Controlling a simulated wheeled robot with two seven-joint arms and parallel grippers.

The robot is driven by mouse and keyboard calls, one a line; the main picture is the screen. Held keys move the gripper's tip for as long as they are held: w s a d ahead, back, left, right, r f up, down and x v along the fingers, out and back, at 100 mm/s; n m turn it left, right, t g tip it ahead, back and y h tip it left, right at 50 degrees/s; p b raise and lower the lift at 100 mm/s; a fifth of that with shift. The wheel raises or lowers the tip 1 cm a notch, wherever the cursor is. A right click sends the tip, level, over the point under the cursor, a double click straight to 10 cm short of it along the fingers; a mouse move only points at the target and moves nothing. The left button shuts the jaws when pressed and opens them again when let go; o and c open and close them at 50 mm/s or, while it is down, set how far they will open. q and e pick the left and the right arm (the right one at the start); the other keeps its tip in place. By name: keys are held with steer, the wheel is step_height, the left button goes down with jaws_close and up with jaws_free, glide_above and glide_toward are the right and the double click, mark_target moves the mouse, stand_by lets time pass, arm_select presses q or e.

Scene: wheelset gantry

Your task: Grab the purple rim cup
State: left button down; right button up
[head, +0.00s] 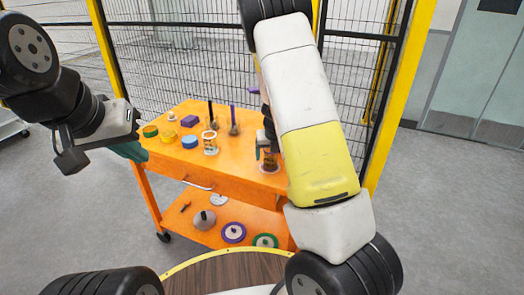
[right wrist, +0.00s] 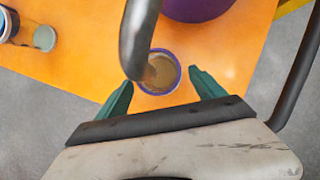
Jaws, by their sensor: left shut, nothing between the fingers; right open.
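The purple rim cup (right wrist: 177,82) shows in the right wrist view on the orange table top, close to the table's edge. I look down into its brown inside. A grey curved bar hides part of its left side. My right gripper (right wrist: 165,88) is open, with one green finger on each side of the cup in the picture; I cannot tell whether they touch it. In the head view the cup (head: 269,166) is partly covered by my right gripper and arm. My left gripper (head: 132,150) is shut and empty, off the table's left side.
The orange cart top (head: 180,165) also holds a clear container (head: 210,143), a blue round piece (head: 190,142), yellow pieces and upright dark and purple rods. A purple round object (right wrist: 197,5) lies near the cup. The lower shelf (head: 195,232) carries several discs. A mesh fence stands behind.

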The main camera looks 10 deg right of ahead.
mark_target(270, 159)
steer(key=x, duration=0.4)
steer(key=shift+w+f, duration=0.1)
steer(key=shift+f, duration=0.05)
steer(key=c, duration=1.6)
